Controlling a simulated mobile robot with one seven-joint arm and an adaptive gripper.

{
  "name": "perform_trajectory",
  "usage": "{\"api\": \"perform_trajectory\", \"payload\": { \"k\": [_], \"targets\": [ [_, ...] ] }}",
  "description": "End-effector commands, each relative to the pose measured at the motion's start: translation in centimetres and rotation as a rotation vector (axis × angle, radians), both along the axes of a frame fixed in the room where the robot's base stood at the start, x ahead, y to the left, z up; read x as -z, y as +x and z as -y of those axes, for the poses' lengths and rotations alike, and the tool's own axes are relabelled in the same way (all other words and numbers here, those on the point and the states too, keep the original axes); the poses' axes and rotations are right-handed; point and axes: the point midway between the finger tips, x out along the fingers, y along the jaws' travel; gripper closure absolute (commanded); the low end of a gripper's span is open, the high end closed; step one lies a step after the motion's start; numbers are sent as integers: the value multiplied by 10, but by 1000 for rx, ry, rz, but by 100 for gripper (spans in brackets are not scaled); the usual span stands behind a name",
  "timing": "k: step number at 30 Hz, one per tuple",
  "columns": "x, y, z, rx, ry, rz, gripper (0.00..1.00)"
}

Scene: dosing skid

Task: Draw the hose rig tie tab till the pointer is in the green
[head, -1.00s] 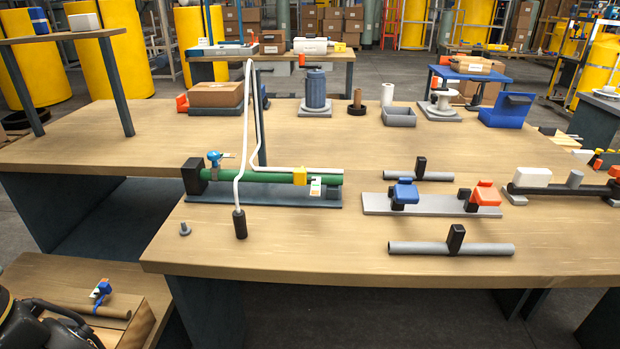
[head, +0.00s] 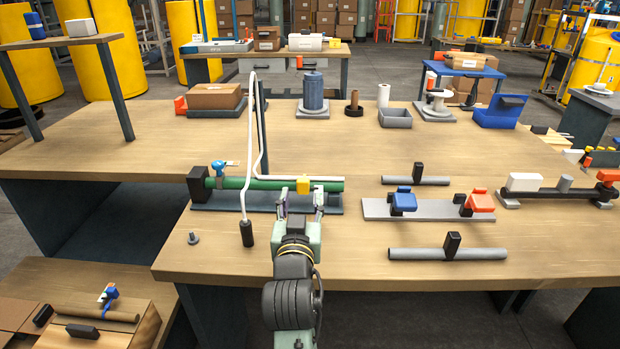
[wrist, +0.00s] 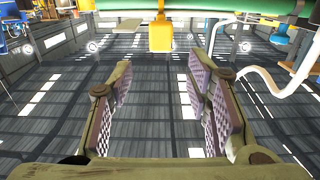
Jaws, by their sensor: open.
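The hose rig has a green hose (head: 270,184) along a dark base (head: 235,200). A yellow block (head: 303,184) sits on the hose toward its right end; in the wrist view the yellow block (wrist: 161,34) hangs below the green hose (wrist: 200,4). A blue fitting (head: 218,167) with a pale tag is near the hose's left end. My gripper (head: 300,197) is open and empty, at the rig's front just below the yellow block. In the wrist view its two padded fingers (wrist: 161,95) stand apart, the block beyond them. I cannot make out a pointer or green zone.
A white line with a black handle (head: 247,233) hangs left of my gripper. A small grey peg (head: 193,238) stands front left. Grey pipes (head: 447,254) and a grey plate with blue and orange clamps (head: 436,210) lie to the right.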

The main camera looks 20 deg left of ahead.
Motion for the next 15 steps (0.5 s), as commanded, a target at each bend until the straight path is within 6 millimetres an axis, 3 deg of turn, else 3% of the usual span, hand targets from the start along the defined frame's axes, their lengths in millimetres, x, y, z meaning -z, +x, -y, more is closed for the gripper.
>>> {"api": "perform_trajectory", "payload": {
  "k": [9, 15],
  "targets": [
    [-3, 59, -17, 0, -1, 1, 55],
    [-2, 80, -23, -1, 1, 3, 55]
  ]
}}
